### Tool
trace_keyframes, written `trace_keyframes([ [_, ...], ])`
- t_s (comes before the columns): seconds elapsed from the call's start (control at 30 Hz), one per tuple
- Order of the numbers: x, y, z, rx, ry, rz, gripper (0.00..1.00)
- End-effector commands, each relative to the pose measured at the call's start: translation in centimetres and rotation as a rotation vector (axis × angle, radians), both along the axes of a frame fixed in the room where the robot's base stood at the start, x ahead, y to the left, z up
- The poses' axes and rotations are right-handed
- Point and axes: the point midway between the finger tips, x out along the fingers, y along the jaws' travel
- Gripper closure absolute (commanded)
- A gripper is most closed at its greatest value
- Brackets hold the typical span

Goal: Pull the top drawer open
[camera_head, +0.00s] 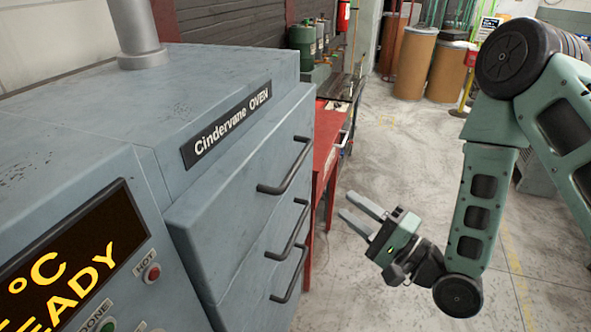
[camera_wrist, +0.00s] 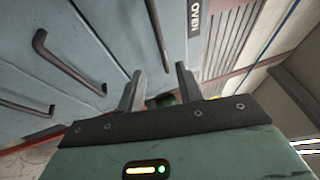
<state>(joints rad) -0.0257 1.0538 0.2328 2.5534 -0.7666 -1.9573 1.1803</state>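A clear gap to the handles shows in the head view.
The middle handle (camera_head: 288,235) and bottom handle (camera_head: 289,275) sit below the top one. A red table (camera_head: 326,150) stands just beyond the oven. Brown drums (camera_head: 414,62) are at the back. The floor around my gripper is clear.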

Motion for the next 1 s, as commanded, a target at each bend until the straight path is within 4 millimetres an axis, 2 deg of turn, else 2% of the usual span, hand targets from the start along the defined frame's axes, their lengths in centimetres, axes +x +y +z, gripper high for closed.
trace_keyframes([
  [0.1,0.9,1.1,-0.3,0.001,-0.008,0.001,0.64],
  [0.47,2.6,2.9,0.3,0.001,-0.006,0.000,0.64],
  [0.53,3.4,3.9,1.3,-0.001,-0.002,0.002,0.64],
  [1.0,9.0,9.9,2.7,-0.001,-0.001,0.001,0.64],
])
